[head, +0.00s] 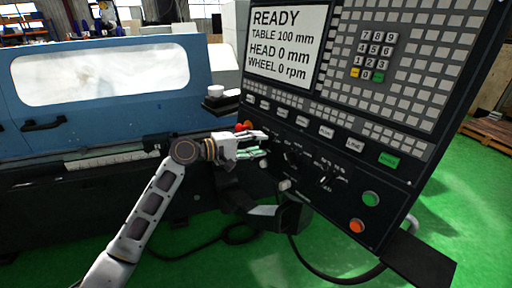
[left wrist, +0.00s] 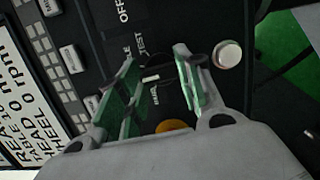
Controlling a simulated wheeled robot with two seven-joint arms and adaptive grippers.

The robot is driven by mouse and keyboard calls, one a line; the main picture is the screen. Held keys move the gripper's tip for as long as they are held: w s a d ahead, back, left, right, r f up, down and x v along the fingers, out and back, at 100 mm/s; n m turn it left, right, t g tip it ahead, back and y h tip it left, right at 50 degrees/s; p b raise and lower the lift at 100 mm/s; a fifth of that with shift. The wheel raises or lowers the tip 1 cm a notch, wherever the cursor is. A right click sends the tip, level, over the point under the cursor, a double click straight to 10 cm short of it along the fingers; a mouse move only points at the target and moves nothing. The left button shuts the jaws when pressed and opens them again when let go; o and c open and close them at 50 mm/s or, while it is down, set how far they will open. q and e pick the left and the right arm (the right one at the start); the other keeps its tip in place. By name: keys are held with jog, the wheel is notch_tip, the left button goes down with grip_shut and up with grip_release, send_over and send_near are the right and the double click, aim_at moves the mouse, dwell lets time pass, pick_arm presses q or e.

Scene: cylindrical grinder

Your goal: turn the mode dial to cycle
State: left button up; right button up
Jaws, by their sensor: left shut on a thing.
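The mode dial (left wrist: 160,73) is a dark knob on the black control panel (head: 420,147). In the left wrist view it sits between the two fingers of my left gripper (left wrist: 160,85), with a short white mark on it. Small white labels stand around it, one reading TEST; which label the mark points at I cannot tell. In the head view my left gripper (head: 264,144) reaches the panel's lower left part from the left and hides the dial. The gripper is shut on the dial. My right gripper is not in view.
A white round button (left wrist: 228,54) lies close to the fingers. A green button (head: 370,198) and an orange button (head: 356,225) are lower on the panel. The screen (head: 283,42) reads READY. The blue grinder housing (head: 205,90) stands behind on the left.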

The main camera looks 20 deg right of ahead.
pick_arm(q)
jog(key=shift+m, duration=0.9)
jog(key=shift+m+y, duration=0.4)
jog(key=shift+m, duration=0.8)
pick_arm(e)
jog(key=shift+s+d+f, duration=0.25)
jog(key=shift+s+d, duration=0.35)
